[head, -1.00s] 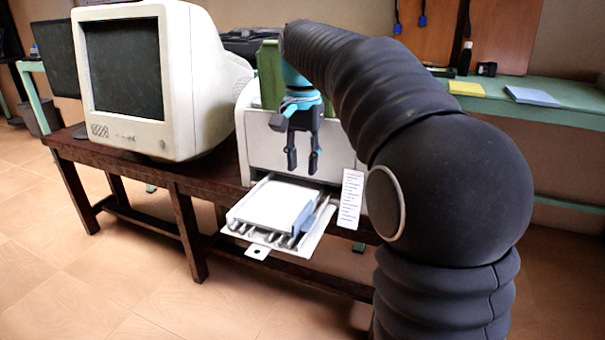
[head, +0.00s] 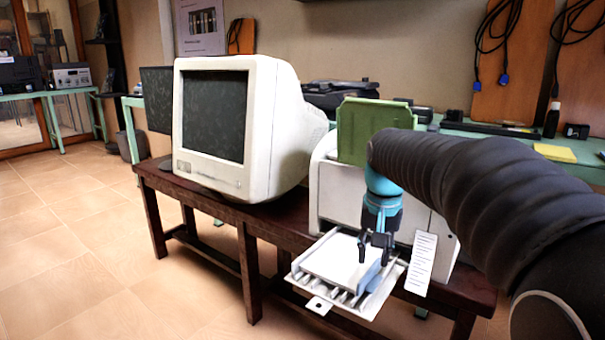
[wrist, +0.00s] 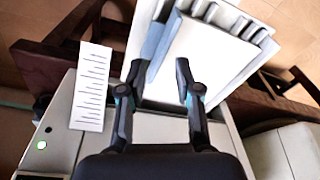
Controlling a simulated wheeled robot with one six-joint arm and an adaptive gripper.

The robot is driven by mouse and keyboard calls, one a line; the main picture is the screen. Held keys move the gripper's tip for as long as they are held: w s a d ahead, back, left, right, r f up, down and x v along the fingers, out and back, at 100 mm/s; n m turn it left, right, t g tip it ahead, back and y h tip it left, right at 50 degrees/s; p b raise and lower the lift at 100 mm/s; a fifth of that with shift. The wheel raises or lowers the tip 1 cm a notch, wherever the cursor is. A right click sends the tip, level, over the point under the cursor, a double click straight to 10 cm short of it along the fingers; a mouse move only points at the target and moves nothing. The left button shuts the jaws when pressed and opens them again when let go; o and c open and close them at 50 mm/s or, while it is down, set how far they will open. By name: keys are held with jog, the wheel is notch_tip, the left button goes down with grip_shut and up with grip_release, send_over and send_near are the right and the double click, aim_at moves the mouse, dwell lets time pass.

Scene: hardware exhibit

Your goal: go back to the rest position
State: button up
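My gripper (head: 376,246) hangs at the end of my black-sleeved arm, in front of the white case. In the wrist view, its two dark fingers (wrist: 158,78) stand apart with nothing between them that they grip. Below and beyond the fingertips is a white metal tray (head: 374,303) that sticks out from the case and carries a flat white box-shaped part (head: 335,262). The part also shows in the wrist view (wrist: 200,62). Whether the fingers touch it cannot be told, but they look above it.
A bulky CRT monitor (head: 250,178) stands left on the dark wooden table (head: 215,205). A green board (head: 372,125) stands upright in the white case (head: 325,190). A paper label (head: 421,262) hangs right of the tray. Tiled floor (head: 60,250) is open at left.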

jog(key=s+n+t+p, duration=0.2)
jog(key=s+t+p, duration=0.2)
jog(key=s, duration=1.9)
jog(key=shift+s+d+f+n+p, duration=0.3)
jog(key=shift+d+n+p, duration=0.15)
jog(key=shift+p, duration=0.1)
